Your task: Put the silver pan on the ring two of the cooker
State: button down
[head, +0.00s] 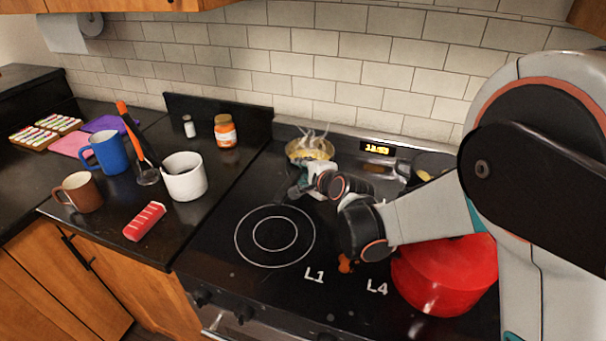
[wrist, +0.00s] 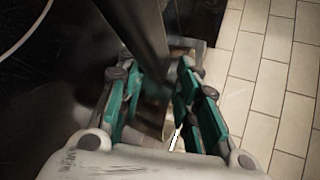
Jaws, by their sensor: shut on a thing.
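A shallow pan (head: 311,149) with a pale metallic rim, yellowish inside with steam-like wisps above, is at the back left of the cooker (head: 205,235). It seems to be the silver pan. My gripper (head: 303,188) is just in front of it. In the wrist view my gripper (wrist: 158,85) is shut on a long dark grey handle (wrist: 140,28), which seems to be the pan's. The join of handle and pan is hidden. The front-left ring (head: 274,236), marked L1, is bare. No ring-two label shows; whether the pan touches the surface cannot be told.
A red pot (head: 450,277) stands at front right, near the L4 mark, under my arm. A yellowish thing (head: 424,175) shows partly behind my arm. A white mug (head: 184,177), blue mug (head: 110,153) and jar (head: 225,131) stand on the left counter. A tiled wall rises behind.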

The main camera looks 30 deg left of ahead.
jog(key=shift+f, duration=0.15)
jog(key=c, duration=1.2)
grip_release()
jog(key=shift+o, duration=0.2)
jog(key=p+v, duration=0.3)
jog(key=v, duration=0.9)
jog(key=shift+d, duration=0.1)
